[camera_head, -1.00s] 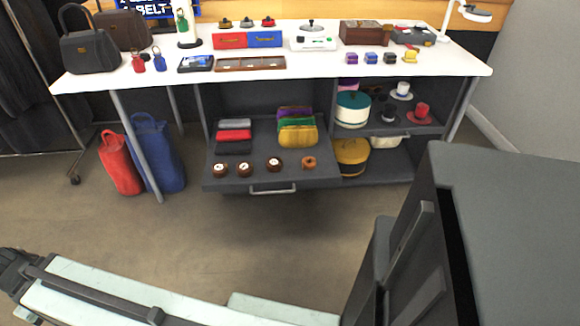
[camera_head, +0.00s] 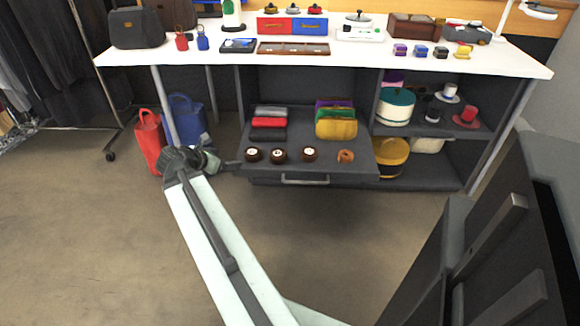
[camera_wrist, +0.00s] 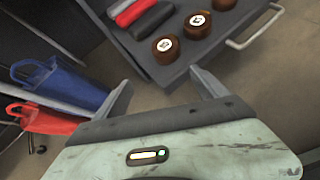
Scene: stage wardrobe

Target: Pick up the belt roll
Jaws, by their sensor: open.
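Several rolls sit in a row along the front of the pulled-out dark drawer (camera_head: 225,172). Three are dark brown with white round labels: a left one (camera_head: 253,155), a middle one (camera_head: 280,156) and a right one (camera_head: 309,154). A lighter orange-brown roll (camera_head: 346,156) without a visible label is at the right end. My gripper (camera_wrist: 160,82) is open and empty, just left of the drawer in the head view. In the wrist view two labelled rolls, one nearer (camera_wrist: 166,49) and one farther (camera_wrist: 198,24), lie beyond the fingertips, apart from them.
Folded grey, red and dark cloths (camera_head: 268,122) and coloured pouches (camera_head: 336,129) lie behind the rolls. A drawer handle (camera_head: 305,180) juts out in front. Red (camera_head: 149,142) and blue (camera_head: 187,122) bags stand left by a table leg. The white tabletop (camera_head: 350,62) is above. Floor in front is clear.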

